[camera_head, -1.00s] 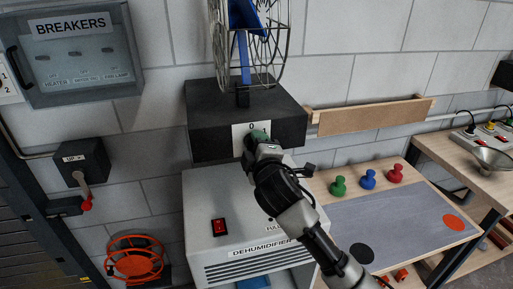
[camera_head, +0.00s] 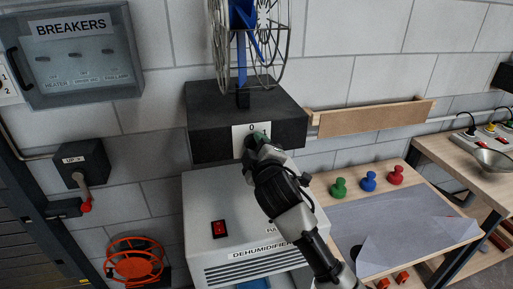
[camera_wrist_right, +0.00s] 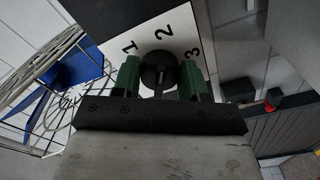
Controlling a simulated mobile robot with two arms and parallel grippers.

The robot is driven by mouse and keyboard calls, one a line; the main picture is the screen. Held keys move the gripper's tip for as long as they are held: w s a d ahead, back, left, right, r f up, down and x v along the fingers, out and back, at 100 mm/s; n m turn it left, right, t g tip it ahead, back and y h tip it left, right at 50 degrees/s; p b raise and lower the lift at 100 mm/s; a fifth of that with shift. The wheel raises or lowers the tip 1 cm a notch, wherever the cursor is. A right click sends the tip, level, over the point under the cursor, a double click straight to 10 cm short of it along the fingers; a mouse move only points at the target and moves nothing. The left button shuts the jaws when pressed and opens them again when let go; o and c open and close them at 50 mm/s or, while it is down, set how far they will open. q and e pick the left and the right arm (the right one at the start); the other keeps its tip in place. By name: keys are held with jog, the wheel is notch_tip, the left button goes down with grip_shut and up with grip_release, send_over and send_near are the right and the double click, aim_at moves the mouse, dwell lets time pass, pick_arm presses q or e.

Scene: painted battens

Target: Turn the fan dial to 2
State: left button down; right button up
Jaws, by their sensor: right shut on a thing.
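The fan dial is a black round knob (camera_wrist_right: 159,68) on a white plate (camera_head: 238,141) on the front of the dark fan base (camera_head: 213,111). The wrist view shows 1, 2 and 3 printed around the knob; the head view shows a 0 at the plate's top. My right gripper (camera_head: 258,137) is at the plate and covers the knob in the head view. Its green fingers (camera_wrist_right: 160,78) are shut on the knob, one on each side. I cannot tell which number the knob points at. My left gripper is not in view.
The caged fan (camera_head: 246,45) stands on the base. Below is the dehumidifier (camera_head: 213,194) with a red switch (camera_head: 219,229). The breaker box (camera_head: 76,62) is at upper left. Green, blue and red pegs (camera_head: 368,180) stand on the wooden table, beside a grey sheet (camera_head: 400,225).

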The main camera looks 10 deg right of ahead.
jog(key=o, duration=0.9)
jog(key=s+b, duration=0.3)
jog(key=s, duration=0.7)
jog(key=shift+s+d, duration=0.15)
jog(key=shift+s, duration=0.25)
jog(key=shift+f, duration=0.15)
